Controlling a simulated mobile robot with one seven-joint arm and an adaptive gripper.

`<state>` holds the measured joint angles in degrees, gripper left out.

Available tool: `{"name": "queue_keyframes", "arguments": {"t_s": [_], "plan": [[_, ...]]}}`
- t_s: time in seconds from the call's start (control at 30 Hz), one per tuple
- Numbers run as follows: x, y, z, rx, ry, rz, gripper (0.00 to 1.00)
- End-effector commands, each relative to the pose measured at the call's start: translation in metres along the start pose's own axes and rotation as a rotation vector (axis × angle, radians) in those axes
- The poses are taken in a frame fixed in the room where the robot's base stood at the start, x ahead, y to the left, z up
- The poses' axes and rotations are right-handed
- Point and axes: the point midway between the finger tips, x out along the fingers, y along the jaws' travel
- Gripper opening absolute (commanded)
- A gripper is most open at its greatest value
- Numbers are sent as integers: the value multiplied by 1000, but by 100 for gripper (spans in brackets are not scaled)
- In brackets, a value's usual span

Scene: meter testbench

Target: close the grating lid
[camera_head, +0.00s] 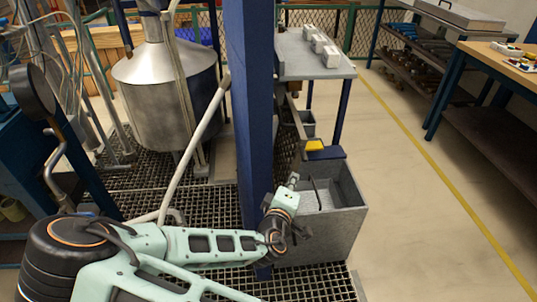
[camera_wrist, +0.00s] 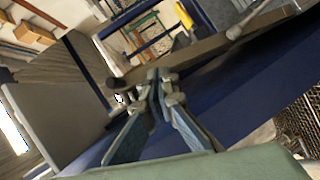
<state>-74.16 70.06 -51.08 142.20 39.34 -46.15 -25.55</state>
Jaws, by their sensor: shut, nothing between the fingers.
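A grey open-topped metal box (camera_head: 341,222) stands right of the blue post in the head view. A dark mesh panel (camera_head: 284,135), which looks like the grating lid, stands steeply raised behind it, partly hidden by the post. I cannot tell how it is hinged. My gripper (camera_head: 291,183) is at the box's near left, beside the post; its fingers are too small to read there. In the wrist view my gripper (camera_wrist: 156,76) has its fingertips together and empty, close to a long brown-grey bar (camera_wrist: 210,45). I cannot tell whether they touch it.
The blue post (camera_head: 252,110) rises close beside my arm. A grey-topped table (camera_head: 310,62) stands behind the box, with a yellow piece (camera_head: 315,146) below it. A steel tank (camera_head: 168,85) is at left. Open floor (camera_head: 405,200) lies to the right.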

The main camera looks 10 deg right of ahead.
Motion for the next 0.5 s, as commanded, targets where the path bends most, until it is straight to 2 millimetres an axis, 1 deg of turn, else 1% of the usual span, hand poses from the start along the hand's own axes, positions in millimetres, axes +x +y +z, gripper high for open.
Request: {"name": "queue_keyframes", "arguments": {"t_s": [0.03, 0.07, 0.2, 0.3, 0.4, 0.5], "plan": [[2, -5, -2, -40, 28, 33, 0], [3, -3, -5, -57, 48, 54, 0], [1, 4, -32, -117, 153, 133, 0], [-1, 9, -44, -136, 197, 163, 0], [2, 12, -49, -140, 210, 173, 0], [14, 14, -52, -138, 209, 172, 0]]}}
